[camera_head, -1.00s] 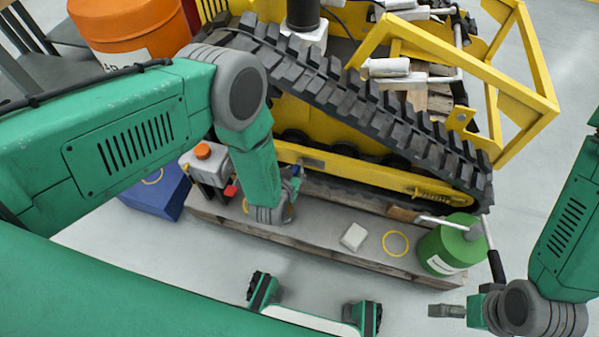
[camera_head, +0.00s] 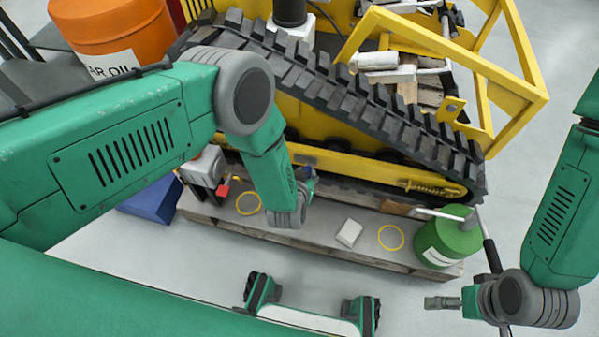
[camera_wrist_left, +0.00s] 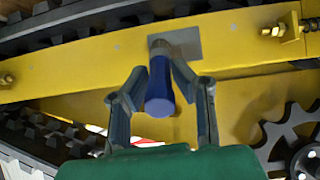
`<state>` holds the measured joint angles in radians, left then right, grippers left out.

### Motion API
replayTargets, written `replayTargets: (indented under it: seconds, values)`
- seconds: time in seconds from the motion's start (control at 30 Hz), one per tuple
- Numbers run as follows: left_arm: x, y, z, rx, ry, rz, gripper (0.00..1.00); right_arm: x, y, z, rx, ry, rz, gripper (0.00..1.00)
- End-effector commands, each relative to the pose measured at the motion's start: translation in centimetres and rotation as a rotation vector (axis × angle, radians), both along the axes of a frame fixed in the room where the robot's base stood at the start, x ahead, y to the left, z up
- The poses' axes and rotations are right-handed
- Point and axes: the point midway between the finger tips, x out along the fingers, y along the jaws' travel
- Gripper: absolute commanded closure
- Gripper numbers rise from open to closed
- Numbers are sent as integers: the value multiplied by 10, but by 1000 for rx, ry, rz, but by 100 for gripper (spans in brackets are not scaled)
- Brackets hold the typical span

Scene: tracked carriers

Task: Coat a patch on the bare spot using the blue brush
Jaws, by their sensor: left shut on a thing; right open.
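The blue brush (camera_wrist_left: 158,88) is in my left gripper (camera_wrist_left: 158,92), whose two fingers close around its handle. The brush's head end reaches the bare spot (camera_wrist_left: 188,42), a grey rectangle on the yellow side beam, and seems to lie against its left part. I cannot tell whether any coating is on it. In the head view my left gripper (camera_head: 308,182) is mostly hidden behind its own wrist, beside the tracked carrier (camera_head: 350,166). My right gripper (camera_head: 442,303) is open and empty over the floor at the lower right.
A wooden plank platform (camera_head: 305,243) runs along the carrier, with two yellow rings (camera_head: 390,237), a white block (camera_head: 349,232) and a green can (camera_head: 447,240). A grey container (camera_head: 206,166) and blue box (camera_head: 152,203) stand left. An orange drum (camera_head: 108,35) is behind.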

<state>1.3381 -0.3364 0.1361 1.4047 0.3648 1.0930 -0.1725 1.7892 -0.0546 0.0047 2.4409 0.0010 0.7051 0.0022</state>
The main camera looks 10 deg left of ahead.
Motion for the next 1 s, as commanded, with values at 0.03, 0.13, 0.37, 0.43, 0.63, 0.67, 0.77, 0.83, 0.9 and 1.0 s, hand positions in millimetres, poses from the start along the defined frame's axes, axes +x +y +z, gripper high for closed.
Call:
replayTargets:
  seconds: [0.03, 0.13, 0.37, 0.43, 0.63, 0.67, 0.77, 0.83, 0.9, 1.0]
  values:
    - [1, -5, -1, -1, -2, 0, 100, 0, 0, -3, 0, 0, 0, 8]
    - [1, -14, -1, -1, -2, -2, 100, 0, 0, -5, 0, 0, 0, 8]
    - [2, -19, 0, -1, -2, 1, 100, 0, 0, -7, 0, 0, 0, 8]
    - [2, -16, 1, 1, -2, 1, 100, 0, 0, -6, 0, 0, 0, 8]
    - [4, 0, 1, 1, -2, 3, 100, 0, 0, -2, 0, 0, 0, 8]
    - [4, 3, 1, 1, -2, 3, 100, 0, 0, -1, 0, 0, 0, 8]
    - [5, 11, 1, 1, -3, 2, 100, 0, 0, 0, 0, 0, 0, 8]
    - [5, 17, 1, 1, -4, 3, 100, 0, 0, 1, 0, 0, 0, 8]
    - [6, 20, 1, -1, -5, 3, 100, 0, 0, 1, 0, 0, 0, 8]
    - [6, 22, 2, 0, -6, 2, 100, 0, 0, 1, 0, 0, 0, 8]
